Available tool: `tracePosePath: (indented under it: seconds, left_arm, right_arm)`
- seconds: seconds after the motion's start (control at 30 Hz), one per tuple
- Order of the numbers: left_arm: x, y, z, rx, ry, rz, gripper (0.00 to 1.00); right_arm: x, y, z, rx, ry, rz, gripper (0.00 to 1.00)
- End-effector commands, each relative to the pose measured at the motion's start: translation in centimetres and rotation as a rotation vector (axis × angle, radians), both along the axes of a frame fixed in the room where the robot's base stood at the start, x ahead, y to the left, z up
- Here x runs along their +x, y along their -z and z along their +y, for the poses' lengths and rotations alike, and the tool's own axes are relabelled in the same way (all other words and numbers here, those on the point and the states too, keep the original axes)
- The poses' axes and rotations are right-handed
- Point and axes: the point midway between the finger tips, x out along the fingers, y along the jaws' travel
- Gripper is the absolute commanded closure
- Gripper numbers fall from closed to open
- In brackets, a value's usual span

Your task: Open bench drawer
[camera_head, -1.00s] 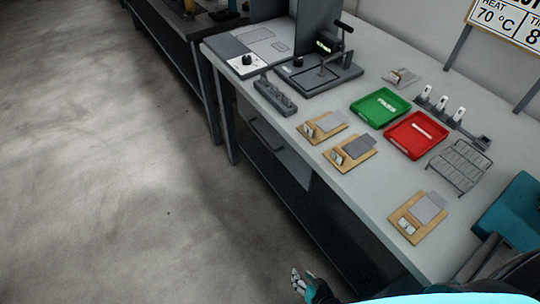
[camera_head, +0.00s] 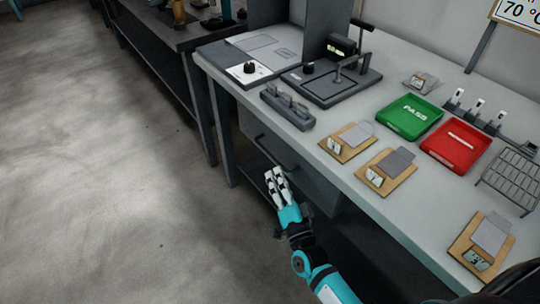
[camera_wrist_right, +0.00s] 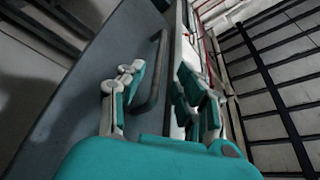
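The bench drawer (camera_head: 310,182) has a grey front under the bench top (camera_head: 330,180) and looks closed. Its dark bar handle (camera_head: 268,153) runs along the front. My right gripper (camera_head: 275,180) is just in front of and below the handle, fingers pointing at the drawer. In the right wrist view the handle (camera_wrist_right: 153,78) stands ahead, in the gap between the spread fingers (camera_wrist_right: 163,92), with the drawer front (camera_wrist_right: 95,75) behind it to the left. The gripper is open and holds nothing; I cannot tell whether it touches the handle. My left gripper is out of view.
The bench carries a green tray (camera_head: 398,128), a red tray (camera_head: 445,160), wooden boards (camera_head: 348,150), a grey rack (camera_head: 512,178) and a press (camera_head: 330,90). A dark side bench (camera_head: 170,45) stands farther left. The concrete floor (camera_head: 100,170) on the left is clear.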

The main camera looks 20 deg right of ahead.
Motion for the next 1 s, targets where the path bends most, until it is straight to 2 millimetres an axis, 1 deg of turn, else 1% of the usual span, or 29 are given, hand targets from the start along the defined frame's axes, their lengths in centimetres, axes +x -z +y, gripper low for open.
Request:
tracePosePath:
  seconds: [0.03,0.1,0.2,0.33,0.5,0.8,0.87,1.0]
  left_arm:
    - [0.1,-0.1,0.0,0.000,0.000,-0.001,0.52]
    - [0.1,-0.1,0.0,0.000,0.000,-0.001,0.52]
    - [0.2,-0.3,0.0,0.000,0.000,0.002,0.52]
    - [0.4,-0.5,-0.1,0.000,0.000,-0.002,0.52]
    - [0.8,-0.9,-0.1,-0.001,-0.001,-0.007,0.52]
    - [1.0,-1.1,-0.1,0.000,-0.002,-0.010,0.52]
    - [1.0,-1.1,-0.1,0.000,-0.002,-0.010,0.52]
    - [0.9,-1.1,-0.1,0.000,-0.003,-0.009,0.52]
  right_arm:
    - [1.2,-0.3,0.0,0.000,0.001,-0.003,0.66]
    - [2.7,-0.6,0.0,0.000,0.001,-0.003,0.66]
    - [4.5,-0.9,0.1,0.000,0.000,-0.001,0.66]
    - [6.3,-1.3,0.1,-0.001,-0.001,0.000,0.66]
    - [7.5,-1.5,0.2,-0.002,0.000,0.001,0.66]
    - [7.7,-1.6,0.2,-0.002,-0.001,0.002,0.66]
    - [7.7,-1.6,0.2,-0.002,0.000,0.001,0.72]
    - [7.7,-1.6,0.2,-0.002,-0.001,0.002,0.90]
